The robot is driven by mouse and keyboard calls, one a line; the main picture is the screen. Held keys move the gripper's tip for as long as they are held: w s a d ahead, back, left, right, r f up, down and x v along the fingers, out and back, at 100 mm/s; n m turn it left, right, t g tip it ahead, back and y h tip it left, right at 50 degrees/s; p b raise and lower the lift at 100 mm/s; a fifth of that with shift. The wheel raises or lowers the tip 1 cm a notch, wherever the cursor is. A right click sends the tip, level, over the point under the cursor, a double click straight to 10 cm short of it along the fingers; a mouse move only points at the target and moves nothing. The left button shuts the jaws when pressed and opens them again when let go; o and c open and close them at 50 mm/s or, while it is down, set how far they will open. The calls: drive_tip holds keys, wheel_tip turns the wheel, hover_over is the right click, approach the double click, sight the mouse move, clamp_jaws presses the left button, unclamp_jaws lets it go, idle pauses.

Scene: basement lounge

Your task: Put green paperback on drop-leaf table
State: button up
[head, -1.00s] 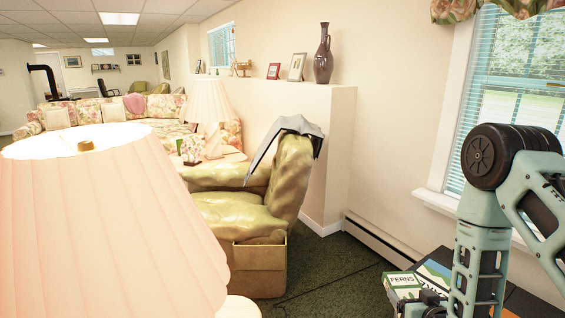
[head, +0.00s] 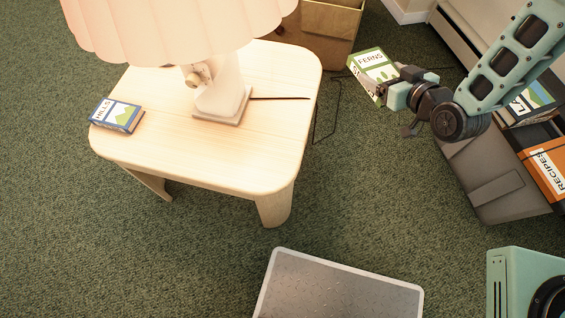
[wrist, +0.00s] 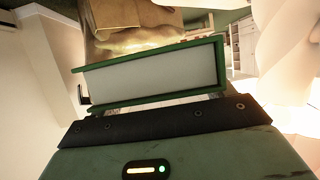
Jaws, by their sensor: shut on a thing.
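The green paperback (head: 374,64), with FERNS on its white and green cover, is held in my gripper (head: 385,90) above the carpet, right of the table. In the wrist view, the green paperback (wrist: 152,74) shows its green cover edges and pale page block across the jaws; my gripper (wrist: 155,118) is shut on it. The drop-leaf table (head: 190,145) is a pale wooden table with rounded corners, left of the gripper in the head view. The book is apart from the table.
A pink-shaded lamp (head: 222,88) stands on the table's back half, with a dark cord running right. A blue HILLS book (head: 117,115) lies at its left edge. A dark box (head: 490,180) with several books stands right. A grey-topped platform (head: 340,288) lies in front. The table's front is clear.

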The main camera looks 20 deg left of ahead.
drive_tip(key=s+a+f+n+g+y+b, duration=0.2)
drive_tip(key=s+a+b, duration=0.1)
drive_tip(key=a, duration=0.3)
drive_tip(key=s+a+f+n+g+y+b, duration=0.1)
drive_tip(key=s+a+f+n+g+b, duration=0.15)
drive_tip(key=a, duration=0.35)
drive_tip(key=n+g+y+b, duration=0.2)
drive_tip(key=n+g+b, duration=0.4)
drive_tip(key=g+b, duration=0.1)
hover_over(276, 157)
wheel_tip(276, 157, down, 4)
drive_tip(key=shift+s+r, duration=0.1)
drive_tip(key=shift+r, duration=0.15)
drive_tip(key=shift+f, duration=0.1)
wheel_tip(276, 157, down, 9)
drive_tip(key=b, duration=0.3)
drive_tip(key=shift+f, duration=0.2)
drive_tip(key=shift+f, duration=0.2)
drive_tip(key=o, duration=1)
drive_tip(key=shift+o, duration=0.2)
drive_tip(key=shift+b, duration=0.3)
